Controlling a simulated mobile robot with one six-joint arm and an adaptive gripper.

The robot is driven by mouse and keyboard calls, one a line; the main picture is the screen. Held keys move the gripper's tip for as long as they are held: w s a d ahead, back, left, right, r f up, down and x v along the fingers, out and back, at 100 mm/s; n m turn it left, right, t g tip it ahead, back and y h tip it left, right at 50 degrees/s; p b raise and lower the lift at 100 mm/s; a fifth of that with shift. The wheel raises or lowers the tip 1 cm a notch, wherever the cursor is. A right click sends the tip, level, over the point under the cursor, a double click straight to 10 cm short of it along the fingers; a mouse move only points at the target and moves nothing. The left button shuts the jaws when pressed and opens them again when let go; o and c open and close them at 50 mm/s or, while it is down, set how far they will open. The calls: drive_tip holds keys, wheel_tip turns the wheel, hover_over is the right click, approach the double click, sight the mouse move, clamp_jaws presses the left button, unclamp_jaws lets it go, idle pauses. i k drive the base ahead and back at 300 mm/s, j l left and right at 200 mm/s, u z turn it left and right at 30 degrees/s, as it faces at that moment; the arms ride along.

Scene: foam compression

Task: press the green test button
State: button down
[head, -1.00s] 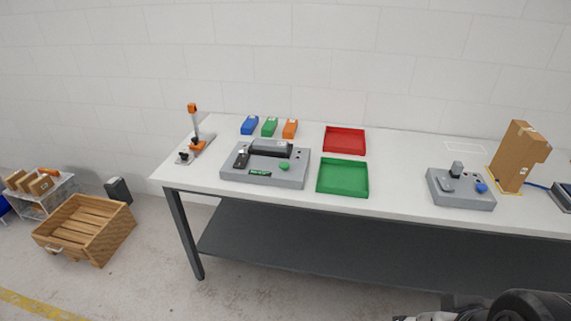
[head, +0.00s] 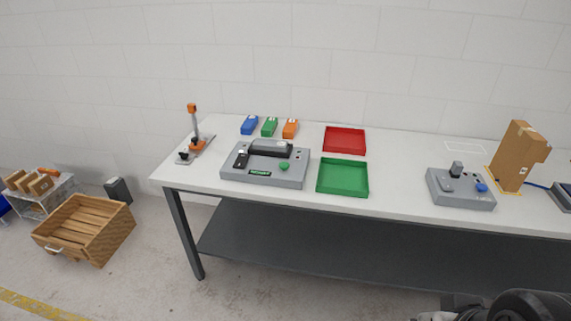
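The green test button (head: 284,167) is a small round dome on the right front of a grey test fixture (head: 292,182). The fixture sits on the left part of the white table, with a dark cylinder (head: 270,148) across its back and a dark label with green marks (head: 260,173) on its front. Nothing covers the button. My gripper cannot be made out. Only dark, rounded parts of my arm show at the bottom right edge, well away from the button.
Green (head: 342,190) and red (head: 345,150) trays lie right of the fixture. Blue (head: 250,125), green (head: 269,127) and orange (head: 290,128) blocks stand behind it. An orange-handled clamp (head: 196,144) is at left. A second grey fixture (head: 458,200) and cardboard box (head: 520,158) are at right.

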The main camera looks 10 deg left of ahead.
sight(284, 166)
drive_tip(key=i+j+z, duration=0.15)
drive_tip(key=j+z, duration=0.15)
drive_tip(key=z, duration=0.15)
drive_tip(key=i+j+z, duration=0.1)
drive_tip(key=j+z, duration=0.2)
drive_tip(key=z, duration=0.15)
drive_tip(key=j+z, duration=0.35)
drive_tip(key=z, duration=0.15)
drive_tip(key=j+z, duration=0.1)
drive_tip(key=j, duration=1.35)
drive_tip(key=k+j+z, duration=0.15)
drive_tip(key=j, duration=0.6)
